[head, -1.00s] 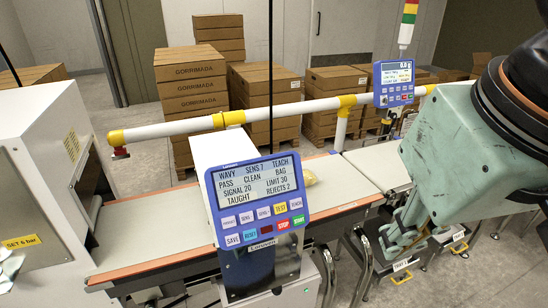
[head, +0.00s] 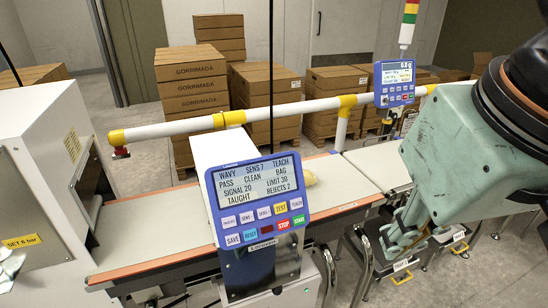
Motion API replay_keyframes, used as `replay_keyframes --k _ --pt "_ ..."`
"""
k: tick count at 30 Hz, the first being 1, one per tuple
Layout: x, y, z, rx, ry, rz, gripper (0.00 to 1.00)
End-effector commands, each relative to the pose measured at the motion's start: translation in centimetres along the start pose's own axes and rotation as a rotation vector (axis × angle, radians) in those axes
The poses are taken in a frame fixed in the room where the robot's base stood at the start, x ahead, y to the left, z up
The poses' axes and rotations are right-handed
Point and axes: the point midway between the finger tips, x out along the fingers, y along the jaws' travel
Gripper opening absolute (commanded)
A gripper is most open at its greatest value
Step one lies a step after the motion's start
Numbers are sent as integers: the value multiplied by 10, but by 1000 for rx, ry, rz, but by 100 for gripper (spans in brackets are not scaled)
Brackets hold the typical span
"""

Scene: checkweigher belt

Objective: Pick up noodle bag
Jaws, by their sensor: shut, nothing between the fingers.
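A small yellowish bag (head: 310,178), which looks like the noodle bag, lies on the belt (head: 350,176) just behind the right edge of the blue control panel (head: 258,194). The panel hides part of it. My gripper (head: 392,250) hangs at the right, in front of the belt and well apart from the bag. Its fingers point down and to the left, and they hold nothing.
A white rail (head: 280,112) with yellow joints runs above the belt's far side. A second blue display (head: 394,82) stands at the back right. Trays labelled TRAY (head: 402,266) sit below my gripper. Stacked cartons (head: 190,95) stand behind. A white cabinet (head: 40,180) is at left.

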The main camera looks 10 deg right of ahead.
Motion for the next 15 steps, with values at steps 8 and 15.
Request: replay_keyframes --k 8,15 --pt "0 0 0 0 0 0 7" --pt "0 0 0 0 0 0 29"
